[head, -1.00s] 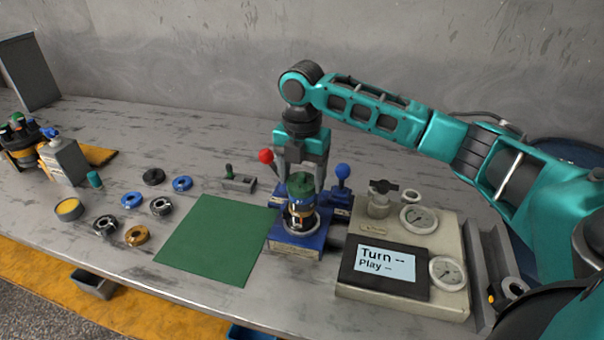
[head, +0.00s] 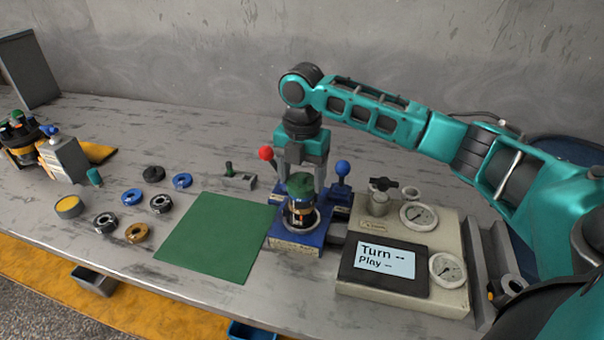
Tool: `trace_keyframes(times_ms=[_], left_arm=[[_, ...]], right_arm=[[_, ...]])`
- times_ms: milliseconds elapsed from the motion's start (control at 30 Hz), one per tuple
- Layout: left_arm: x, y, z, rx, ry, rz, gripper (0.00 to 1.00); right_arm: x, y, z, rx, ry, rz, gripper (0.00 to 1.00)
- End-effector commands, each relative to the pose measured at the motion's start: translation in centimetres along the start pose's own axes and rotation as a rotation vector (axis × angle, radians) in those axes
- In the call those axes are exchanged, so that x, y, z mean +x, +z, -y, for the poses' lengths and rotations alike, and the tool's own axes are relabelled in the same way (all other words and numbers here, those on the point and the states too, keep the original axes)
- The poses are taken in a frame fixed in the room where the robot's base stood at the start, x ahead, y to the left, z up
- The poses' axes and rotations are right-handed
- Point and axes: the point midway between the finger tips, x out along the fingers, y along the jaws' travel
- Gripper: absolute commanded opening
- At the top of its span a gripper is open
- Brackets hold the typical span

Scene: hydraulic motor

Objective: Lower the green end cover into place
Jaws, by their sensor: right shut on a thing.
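The green end cover (head: 300,184) is on top of the motor body (head: 300,210), a dark and orange-banded stack upright in the blue fixture (head: 297,243). My right gripper (head: 301,176) points straight down from above and is shut on the green cover. Its fingers are partly hidden behind the cover. I cannot tell whether a gap remains between cover and body. My left gripper is not in view.
Red (head: 266,154) and blue (head: 343,168) knobbed levers flank the fixture. A gauge box with a display (head: 384,263) stands close on the right. A green mat (head: 215,240) lies clear on the left. Several rings and bearings (head: 161,204) lie beyond it.

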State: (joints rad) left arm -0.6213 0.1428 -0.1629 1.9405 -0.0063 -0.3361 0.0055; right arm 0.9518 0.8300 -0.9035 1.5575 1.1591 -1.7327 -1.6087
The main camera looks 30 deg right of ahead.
Motion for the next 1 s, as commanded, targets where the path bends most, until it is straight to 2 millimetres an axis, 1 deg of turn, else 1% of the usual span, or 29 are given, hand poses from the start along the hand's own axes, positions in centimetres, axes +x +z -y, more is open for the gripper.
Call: trace_keyframes(times_ms=[267,567,1000], left_arm=[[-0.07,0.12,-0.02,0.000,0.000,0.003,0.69],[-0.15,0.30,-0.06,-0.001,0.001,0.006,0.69],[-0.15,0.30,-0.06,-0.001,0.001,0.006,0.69]], right_arm=[[-0.13,0.00,-0.04,0.000,0.002,0.000,0.25],[-0.78,-0.01,-0.06,0.000,0.003,0.000,0.25],[-0.69,-0.01,-0.04,0.000,0.002,0.000,0.25]])
